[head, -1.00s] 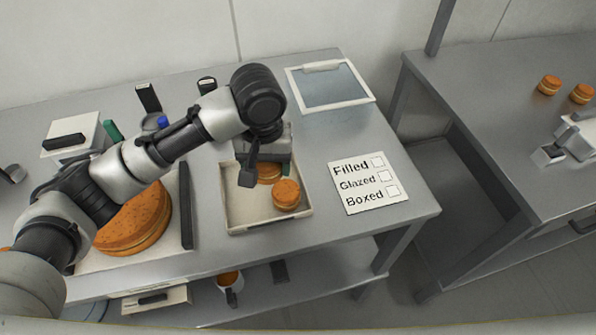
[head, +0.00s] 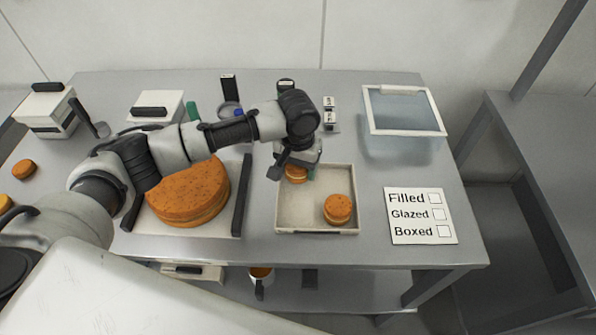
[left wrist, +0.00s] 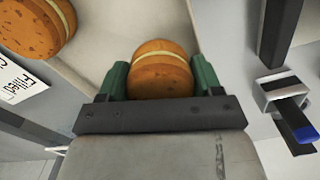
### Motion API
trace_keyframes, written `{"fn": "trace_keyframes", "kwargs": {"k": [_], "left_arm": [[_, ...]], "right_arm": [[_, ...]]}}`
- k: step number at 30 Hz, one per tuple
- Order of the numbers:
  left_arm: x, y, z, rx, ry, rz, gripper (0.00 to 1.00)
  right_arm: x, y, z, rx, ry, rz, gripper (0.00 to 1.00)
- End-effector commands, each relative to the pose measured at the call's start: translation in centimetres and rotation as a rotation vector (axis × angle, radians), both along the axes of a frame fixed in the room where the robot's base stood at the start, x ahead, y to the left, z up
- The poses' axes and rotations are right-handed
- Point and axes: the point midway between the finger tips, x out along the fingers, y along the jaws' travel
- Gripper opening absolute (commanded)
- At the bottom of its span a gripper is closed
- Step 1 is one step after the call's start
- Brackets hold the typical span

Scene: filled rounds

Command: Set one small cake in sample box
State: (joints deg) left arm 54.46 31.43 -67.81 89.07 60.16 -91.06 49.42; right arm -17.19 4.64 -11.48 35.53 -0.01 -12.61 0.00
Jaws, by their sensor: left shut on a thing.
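My left gripper (head: 296,168) is shut on a small cake (head: 295,174) at the far left corner of a shallow beige tray (head: 292,224). In the left wrist view this orange-brown cake with a pale filling (left wrist: 160,72) sits between the green fingers. I cannot tell whether it is lifted off the tray floor. A second small cake (head: 337,209) lies in the tray's near right part. A clear bluish box with a white rim (head: 403,132), possibly the sample box, stands at the back right of the table. My right gripper is not in view.
A large round cake (head: 188,190) lies on a board left of the tray, with a dark bar (head: 242,194) between. A card reading Filled, Glazed, Boxed (head: 420,216) lies to the right. Small containers stand at the back. The table between tray and clear box looks free.

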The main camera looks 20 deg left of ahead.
Motion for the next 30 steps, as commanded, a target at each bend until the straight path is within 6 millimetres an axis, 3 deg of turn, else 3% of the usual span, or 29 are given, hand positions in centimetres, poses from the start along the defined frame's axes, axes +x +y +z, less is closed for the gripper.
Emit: {"fn": "trace_keyframes", "kwargs": {"k": [6,20,21,23,30], "left_arm": [[-0.1,0.0,-2.7,0.001,0.002,0.0,0.55],[-0.4,-0.1,-4.0,-0.001,0.009,0.0,0.55],[-0.4,-0.1,-4.0,-0.001,0.009,-0.001,0.68],[-0.3,-0.1,-3.9,-0.001,0.008,-0.001,0.76],[-0.2,0.0,-3.6,0.001,0.003,0.0,0.76]], "right_arm": [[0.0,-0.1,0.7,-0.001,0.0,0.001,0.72],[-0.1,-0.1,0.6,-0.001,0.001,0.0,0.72],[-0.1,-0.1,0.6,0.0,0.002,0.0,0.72],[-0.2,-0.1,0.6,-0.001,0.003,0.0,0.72],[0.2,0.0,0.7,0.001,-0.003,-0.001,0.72]]}}
